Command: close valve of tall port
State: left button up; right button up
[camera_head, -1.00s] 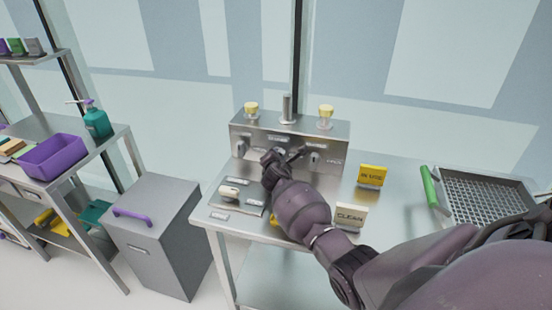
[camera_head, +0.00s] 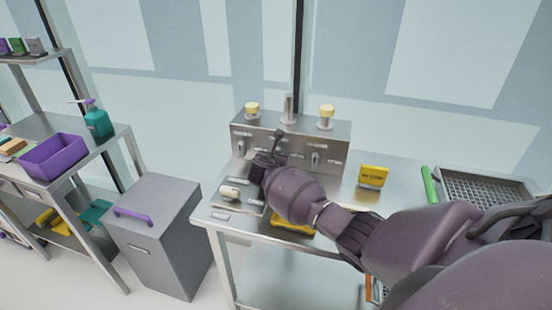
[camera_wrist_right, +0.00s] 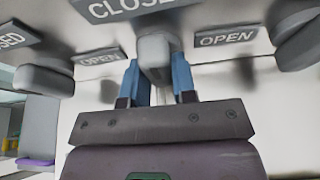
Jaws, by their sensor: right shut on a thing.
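The tall port (camera_head: 289,108) is a plain metal tube standing on top of the steel valve box (camera_head: 335,140), between two shorter yellow-capped ports. In the right wrist view, the two blue fingers of my right gripper (camera_wrist_right: 158,78) stand on both sides of a grey valve handle (camera_wrist_right: 154,50), shut on it. This handle lies just under a CLOSED label (camera_wrist_right: 125,8), with OPEN labels to its left and right. In the head view my right gripper (camera_head: 270,157) is at the box front and hides the middle valve. My left gripper is not in view.
Other valve handles flank the held one, at left (camera_wrist_right: 44,80) and right (camera_wrist_right: 298,40). A yellow sign (camera_head: 373,176) and a perforated tray (camera_head: 490,183) with a green handle are on the table right. A grey bin (camera_head: 155,235) stands left.

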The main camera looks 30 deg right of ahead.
jog(key=shift+w+d+r, duration=0.1)
jog(key=shift+d+r, duration=0.05)
jog(key=shift+r, duration=0.1)
dwell(0.3)
jog(key=o, duration=0.9)
jog(key=shift+w+f, duration=0.1)
jog(key=shift+s+d+f, duration=0.1)
jog(key=shift+s+d, duration=0.05)
jog(key=shift+s, duration=0.05)
jog(key=shift+f, duration=0.1)
jog(key=shift+v, duration=0.85)
jog(key=v, duration=0.9)
jog(key=shift+w+a, duration=0.15)
jog(key=shift+a, duration=0.15)
